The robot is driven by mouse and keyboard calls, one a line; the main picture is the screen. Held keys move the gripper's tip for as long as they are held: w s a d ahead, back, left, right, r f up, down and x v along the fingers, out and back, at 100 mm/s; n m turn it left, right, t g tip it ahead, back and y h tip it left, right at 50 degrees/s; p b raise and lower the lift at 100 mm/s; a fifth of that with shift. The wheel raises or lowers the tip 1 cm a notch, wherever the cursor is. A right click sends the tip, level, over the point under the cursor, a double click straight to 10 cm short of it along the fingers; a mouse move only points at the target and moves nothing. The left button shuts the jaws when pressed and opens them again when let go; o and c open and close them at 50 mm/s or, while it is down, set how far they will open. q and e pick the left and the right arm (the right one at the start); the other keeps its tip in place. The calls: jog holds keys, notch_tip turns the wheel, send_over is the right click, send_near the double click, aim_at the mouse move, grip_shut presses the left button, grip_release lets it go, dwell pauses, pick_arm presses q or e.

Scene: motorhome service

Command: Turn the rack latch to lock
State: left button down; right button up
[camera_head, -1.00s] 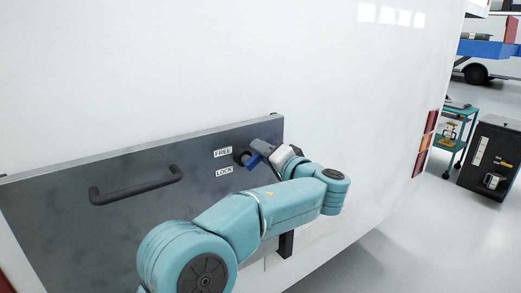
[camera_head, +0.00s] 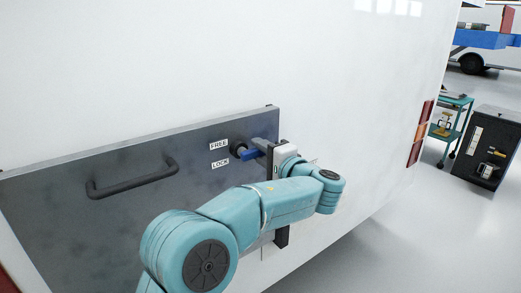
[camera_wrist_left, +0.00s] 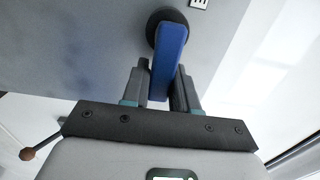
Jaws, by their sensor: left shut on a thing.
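The rack latch is a blue lever (camera_head: 250,154) on a round dark pivot (camera_head: 237,148), near the right end of the grey panel (camera_head: 70,190). A FREE label (camera_head: 219,145) and a LOCK label (camera_head: 220,163) sit just left of it, FREE above LOCK. The lever points right from the pivot in the head view. My left gripper (camera_head: 264,149) is shut on the lever's outer part. In the left wrist view the blue lever (camera_wrist_left: 170,50) runs between the two fingers (camera_wrist_left: 161,88) from its dark pivot (camera_wrist_left: 165,22). My right gripper is not in view.
A dark bar handle (camera_head: 132,178) stands out from the panel left of the latch. The white vehicle wall (camera_head: 350,90) surrounds the panel. A teal cart (camera_head: 446,133) and a black cabinet (camera_head: 487,150) stand far right, with clear floor before them.

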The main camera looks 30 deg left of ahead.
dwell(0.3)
pick_arm(q)
jog(key=c, duration=1)
grip_release()
jog(key=shift+o, duration=0.2)
jog(key=shift+d, duration=0.1)
jog(key=shift+s+d+f, duration=0.1)
jog(key=shift+d, duration=0.2)
jog(key=b+v, duration=0.3)
jog(key=v, duration=1.2)
jog(key=shift+s+d, duration=0.15)
jog(key=shift+d, duration=0.1)
